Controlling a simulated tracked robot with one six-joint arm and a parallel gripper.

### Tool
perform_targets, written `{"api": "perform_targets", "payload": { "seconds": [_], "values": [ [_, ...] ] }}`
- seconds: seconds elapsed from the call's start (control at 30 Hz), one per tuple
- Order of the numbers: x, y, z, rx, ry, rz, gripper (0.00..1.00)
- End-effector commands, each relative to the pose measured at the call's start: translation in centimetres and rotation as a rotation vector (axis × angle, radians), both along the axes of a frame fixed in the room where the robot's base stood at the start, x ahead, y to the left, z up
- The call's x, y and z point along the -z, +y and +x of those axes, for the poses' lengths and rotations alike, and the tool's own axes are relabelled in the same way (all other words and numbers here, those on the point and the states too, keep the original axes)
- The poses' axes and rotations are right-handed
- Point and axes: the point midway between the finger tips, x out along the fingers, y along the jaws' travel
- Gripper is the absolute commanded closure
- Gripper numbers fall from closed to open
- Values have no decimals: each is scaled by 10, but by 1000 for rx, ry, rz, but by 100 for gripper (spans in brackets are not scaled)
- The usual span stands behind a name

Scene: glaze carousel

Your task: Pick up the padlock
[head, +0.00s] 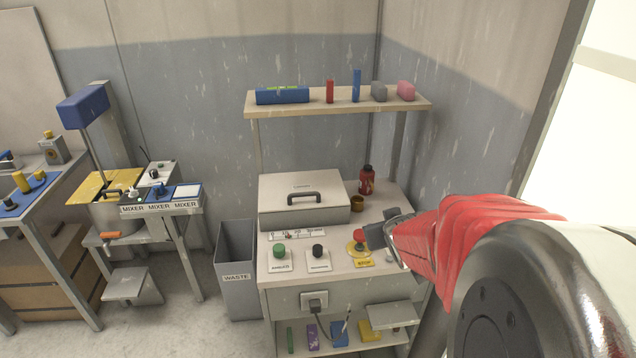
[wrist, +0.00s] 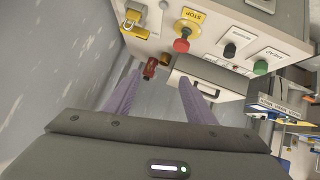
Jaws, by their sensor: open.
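The padlock (wrist: 133,20) shows at the upper left of the wrist view. It has a yellow body and lies near the bench edge, beside the stop button. In the head view I cannot make it out clearly; my arm covers that part of the bench. My gripper (wrist: 158,88) is open, with its two fingers apart and nothing between them. In the head view my gripper (head: 383,232) is over the right side of the bench, by the red stop button (head: 359,237). The padlock lies outside the space between the fingers.
A red bottle (head: 367,179) and a small brown cup (head: 357,204) stand at the back right of the bench. A grey lidded box (head: 303,215) fills the back left. A shelf (head: 338,109) with several items is above. A waste bin (head: 237,292) stands left.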

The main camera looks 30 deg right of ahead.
Motion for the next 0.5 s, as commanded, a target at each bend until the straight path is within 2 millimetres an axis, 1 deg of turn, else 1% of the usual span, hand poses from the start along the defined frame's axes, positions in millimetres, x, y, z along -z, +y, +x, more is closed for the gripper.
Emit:
{"api": "perform_targets", "payload": {
  "seconds": [0.03, 0.2, 0.37, 0.5],
  "values": [
    [10, -16, 0, 7, -11, -2, 50],
    [33, -55, 1, -2, -77, -10, 50],
    [56, -86, -5, -18, -148, 0, 50],
    [76, -107, -16, -34, -218, 26, 50]
  ]
}}
